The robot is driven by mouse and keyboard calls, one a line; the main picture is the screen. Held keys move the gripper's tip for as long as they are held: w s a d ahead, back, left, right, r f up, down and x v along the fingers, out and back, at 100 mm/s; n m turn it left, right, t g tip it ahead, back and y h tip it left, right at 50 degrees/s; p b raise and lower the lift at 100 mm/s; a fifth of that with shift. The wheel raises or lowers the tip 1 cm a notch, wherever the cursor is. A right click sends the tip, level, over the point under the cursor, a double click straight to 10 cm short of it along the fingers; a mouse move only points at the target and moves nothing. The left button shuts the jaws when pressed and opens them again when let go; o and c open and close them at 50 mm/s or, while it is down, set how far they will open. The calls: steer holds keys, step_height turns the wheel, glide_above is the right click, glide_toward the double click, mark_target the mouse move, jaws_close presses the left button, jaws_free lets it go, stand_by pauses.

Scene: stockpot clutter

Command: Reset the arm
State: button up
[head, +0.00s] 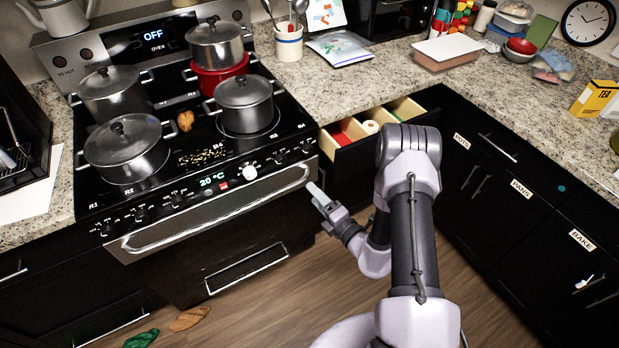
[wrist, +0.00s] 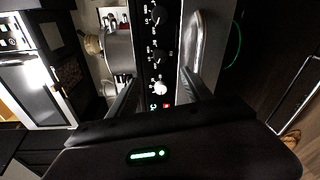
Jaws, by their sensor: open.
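My gripper (head: 316,192) is in front of the oven's right side in the head view, near the right end of the oven door handle (head: 215,212). In the wrist view my gripper (wrist: 160,90) has its two fingers apart, with nothing between them. The fingers point toward the stove's control panel (wrist: 158,55), which has black knobs, one lit white knob (wrist: 160,88) and a green display. My arm reaches up from the bottom of the head view and bends left. I cannot tell whether a finger touches the stove.
Several steel pots, one being the front-left pot (head: 125,147), stand on the stove. An open drawer (head: 372,130) sticks out right of the oven, close to my arm. Dark cabinets (head: 490,180) line the right. Oven mitts (head: 189,318) lie on the floor.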

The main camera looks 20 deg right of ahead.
steer(key=s+a+r+n+g+y, duration=0.3)
steer(key=a+r+n+g+y, duration=0.55)
steer(key=a+r+n, duration=0.8)
steer(key=s+a+r+n+g+y+b, duration=0.1)
steer(key=s+a+r+n+g, duration=0.1)
steer(key=s+r+n+g, duration=0.35)
steer(key=s+d+r+n+g+h+b, duration=0.15)
steer(key=s+n+h, duration=0.25)
steer(key=s+n, duration=0.4)
steer(key=s+d+r+n+t+h, duration=0.15)
steer(key=s+n+h, duration=0.25)
steer(key=s+n, duration=0.4)
steer(key=s+d+r+n+t+h, duration=0.3)
steer(key=d+r+n+h, duration=0.1)
steer(key=d, duration=0.3)
steer(key=shift+n+t+h, duration=0.3)
steer(key=shift+n+h, duration=0.05)
steer(key=shift+n, duration=0.55)
